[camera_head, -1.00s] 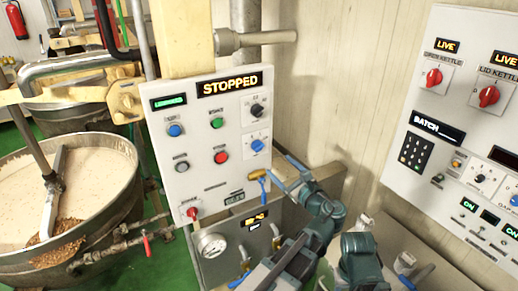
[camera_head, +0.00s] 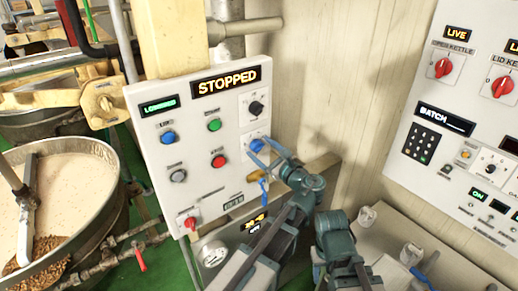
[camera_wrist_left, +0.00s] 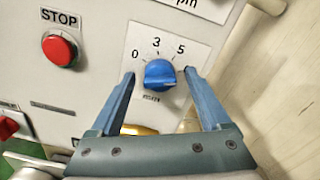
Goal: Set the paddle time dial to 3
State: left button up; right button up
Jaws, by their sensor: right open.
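The paddle time dial appears to be the blue knob (camera_wrist_left: 160,74) with marks 0, 3 and 5 around it. It also shows on the white control panel (camera_head: 235,142) in the head view, partly covered by my left gripper. In the left wrist view the knob's grip ridge lies roughly level; I cannot tell exactly which mark it points to. My left gripper (camera_wrist_left: 158,73) is open, with one blue finger on each side of the knob. Gaps show between fingers and knob in that view. In the head view the left gripper (camera_head: 261,148) is at the dial.
A black knob (camera_head: 256,108) sits just above the dial, and a red STOP button (camera_wrist_left: 60,48) is to its left. A brass part (camera_wrist_left: 138,130) is just below. A kettle (camera_head: 95,205) stands left. Another panel (camera_head: 470,95) with red knobs is on the right.

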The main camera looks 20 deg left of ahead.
pick_arm(q)
grip_shut()
dwell(0.3)
jog(key=n, duration=0.4)
jog(key=shift+a+f, duration=0.1)
jog(key=n, duration=0.4)
jog(key=shift+s+n, duration=0.1)
jog(key=shift+n, duration=0.2)
jog(key=n, duration=0.4)
jog(key=shift+f, duration=0.15)
jog(key=shift+f+n+b, duration=0.1)
jog(key=shift+n+b, duration=0.2)
jog(key=shift+n, duration=2.2)
